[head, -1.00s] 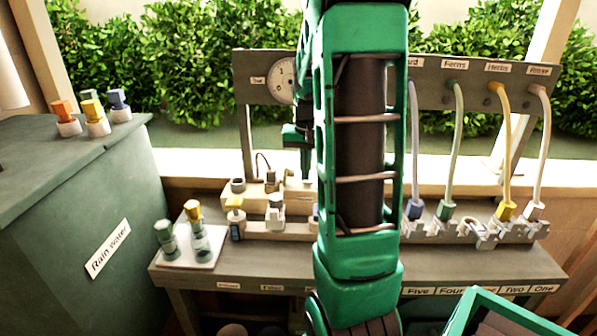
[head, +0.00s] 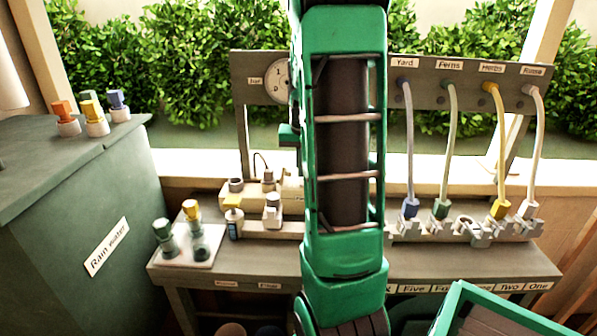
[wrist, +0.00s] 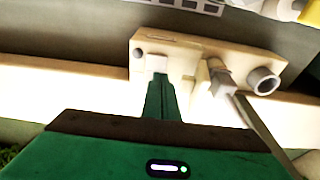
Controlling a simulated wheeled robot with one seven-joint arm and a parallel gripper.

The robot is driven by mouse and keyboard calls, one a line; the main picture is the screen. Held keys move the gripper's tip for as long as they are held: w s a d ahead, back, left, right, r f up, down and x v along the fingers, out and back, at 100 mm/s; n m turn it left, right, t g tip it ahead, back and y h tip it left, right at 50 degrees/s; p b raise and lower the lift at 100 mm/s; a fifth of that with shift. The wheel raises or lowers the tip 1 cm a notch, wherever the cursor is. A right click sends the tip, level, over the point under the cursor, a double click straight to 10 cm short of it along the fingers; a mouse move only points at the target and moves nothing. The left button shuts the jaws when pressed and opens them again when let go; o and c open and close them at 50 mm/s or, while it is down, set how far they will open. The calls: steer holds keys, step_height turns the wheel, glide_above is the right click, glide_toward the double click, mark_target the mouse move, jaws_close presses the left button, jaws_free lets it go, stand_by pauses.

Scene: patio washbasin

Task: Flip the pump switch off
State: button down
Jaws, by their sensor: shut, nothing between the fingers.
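The cream pump block (wrist: 205,52) stands on the ledge in the wrist view, with a round outlet (wrist: 263,80) on its right end. A small pale piece (wrist: 157,63), which looks like the switch, sits near its left end. My gripper (wrist: 160,82) is shut and empty, its tips right at this piece; I cannot tell if they touch. The switch's position is unclear. In the head view the pump block (head: 291,187) shows left of my arm, which hides its right part and my fingertips.
A grey rack with hanging hoses (head: 447,140) stands right of my arm. A white tray with bottle-like fittings (head: 188,251) is on the bench's left. A green rain water tank (head: 75,215) stands at left, a green-rimmed crate (head: 500,305) at front right.

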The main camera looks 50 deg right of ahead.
steer(key=shift+r, duration=0.1)
steer(key=s+a+r, duration=0.3)
steer(key=a+r, duration=0.1)
steer(key=r, duration=0.4)
steer(key=s+a+r, duration=0.2)
steer(key=a+r, duration=0.2)
steer(key=r, duration=0.5)
steer(key=shift+s, duration=0.4)
steer(key=s+a+f+n+g+y, duration=0.1)
steer(key=s+a+f+n, duration=0.3)
steer(key=s+a+f, duration=1.1)
steer(key=shift+a+y, duration=0.6)
steer(key=shift+a, duration=0.5)
steer(key=shift+s, duration=0.1)
